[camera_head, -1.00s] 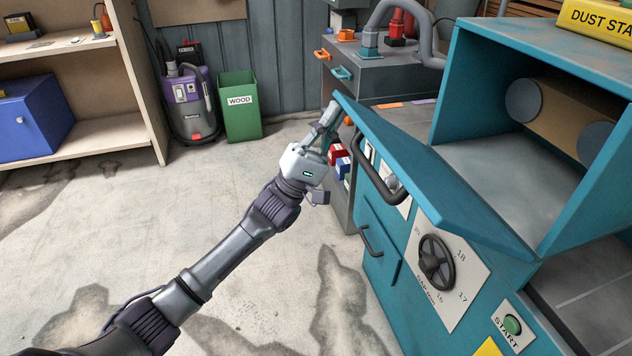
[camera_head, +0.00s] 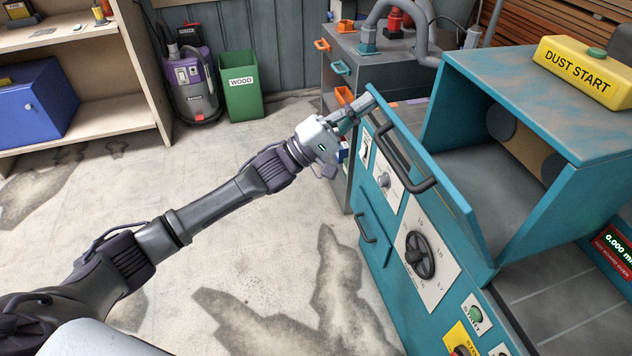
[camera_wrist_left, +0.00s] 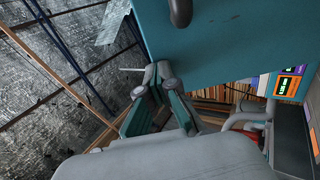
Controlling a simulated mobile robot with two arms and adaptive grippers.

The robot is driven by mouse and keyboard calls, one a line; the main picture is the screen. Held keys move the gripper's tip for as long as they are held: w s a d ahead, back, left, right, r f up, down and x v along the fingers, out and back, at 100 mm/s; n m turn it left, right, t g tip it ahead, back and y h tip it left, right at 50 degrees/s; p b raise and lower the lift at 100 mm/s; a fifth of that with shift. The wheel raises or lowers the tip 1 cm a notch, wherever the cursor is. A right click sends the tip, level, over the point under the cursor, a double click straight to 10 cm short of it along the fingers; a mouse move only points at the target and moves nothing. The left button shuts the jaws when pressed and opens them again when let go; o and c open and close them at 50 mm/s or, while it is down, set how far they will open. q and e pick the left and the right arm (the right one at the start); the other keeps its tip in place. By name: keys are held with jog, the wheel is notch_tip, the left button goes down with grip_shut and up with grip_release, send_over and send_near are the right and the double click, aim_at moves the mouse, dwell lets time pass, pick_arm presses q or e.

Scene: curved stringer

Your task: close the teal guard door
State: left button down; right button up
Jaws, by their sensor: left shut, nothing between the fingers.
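The teal guard door (camera_head: 436,172) is a flat panel with a black bar handle (camera_head: 403,160). It stands tilted outward in front of the open teal housing (camera_head: 520,190), with a gap at its top edge. My left gripper (camera_head: 364,102) is shut and empty, at the far upper corner of the door on its outer side. In the left wrist view the door (camera_wrist_left: 235,45) fills the upper right, and the left gripper (camera_wrist_left: 158,78) is close to its edge. I cannot tell whether they touch. My right gripper is not in view.
The teal machine front has a black handwheel (camera_head: 420,254) and a green start button (camera_head: 474,313). A yellow dust start box (camera_head: 584,72) sits on top. A grey cabinet (camera_head: 375,65) with orange and teal handles stands behind. The floor left of the machine is clear.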

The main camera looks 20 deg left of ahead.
aim_at(455, 60)
pick_arm(q)
jog(key=w+d+r+y+p, duration=0.1)
jog(key=d+r+p, duration=0.1)
jog(key=p, duration=0.1)
jog(key=w+d+r+g+y+p, duration=0.1)
jog(key=r+p, duration=0.1)
jog(key=p, duration=0.2)
jog(key=w+d+r+g+y+p, duration=0.1)
jog(key=d+r+p, duration=0.1)
jog(key=p, duration=0.2)
jog(key=shift+w+d, duration=0.3)
jog(key=shift+w, duration=0.1)
jog(key=shift+g+y, duration=0.5)
jog(key=shift+y, duration=0.3)
jog(key=p+x, duration=0.4)
jog(key=x, duration=0.1)
jog(key=shift+f+p, duration=0.3)
jog(key=shift+f, duration=0.05)
jog(key=shift+x, duration=0.95)
jog(key=shift+r, duration=0.2)
